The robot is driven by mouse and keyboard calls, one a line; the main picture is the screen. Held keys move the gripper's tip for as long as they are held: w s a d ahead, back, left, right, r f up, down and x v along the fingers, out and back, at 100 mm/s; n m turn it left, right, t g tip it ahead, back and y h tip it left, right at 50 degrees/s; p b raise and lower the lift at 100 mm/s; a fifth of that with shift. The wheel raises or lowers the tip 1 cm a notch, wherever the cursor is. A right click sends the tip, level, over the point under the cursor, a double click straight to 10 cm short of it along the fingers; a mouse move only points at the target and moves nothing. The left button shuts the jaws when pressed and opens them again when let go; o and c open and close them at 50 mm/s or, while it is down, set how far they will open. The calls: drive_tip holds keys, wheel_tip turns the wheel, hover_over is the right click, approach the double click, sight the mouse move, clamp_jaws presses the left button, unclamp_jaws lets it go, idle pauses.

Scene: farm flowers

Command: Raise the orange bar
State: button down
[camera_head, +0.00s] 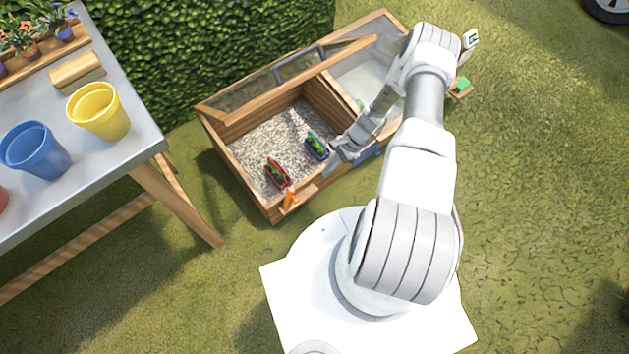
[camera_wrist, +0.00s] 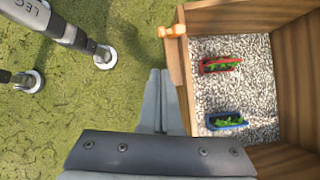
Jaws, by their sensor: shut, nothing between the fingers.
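The orange bar (camera_head: 289,200) is at the front wall of the wooden cold frame (camera_head: 240,190), near its left corner. In the wrist view the orange bar (camera_wrist: 172,31) lies across the top edge of the wooden wall (camera_wrist: 178,70). My gripper (camera_head: 333,160) is shut and empty, over the front wall to the right of the bar. In the wrist view my gripper (camera_wrist: 160,74) shows its grey fingers together, apart from the bar and below it in the picture.
A red planter (camera_head: 276,173) and a blue planter (camera_head: 316,146) stand on gravel inside the open left compartment. The glazed lid (camera_head: 270,85) is raised behind it. A blue piece (camera_head: 367,153) sits on the front wall. A table (camera_head: 140,130) with pots stands left.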

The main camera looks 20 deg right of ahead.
drive_tip(key=a+r+b+x, duration=0.1)
drive_tip(key=b+x, duration=0.2)
drive_tip(key=x, duration=1)
drive_tip(key=shift+a, duration=0.4)
drive_tip(key=shift+s+b, duration=0.1)
drive_tip(key=shift+b, duration=0.2)
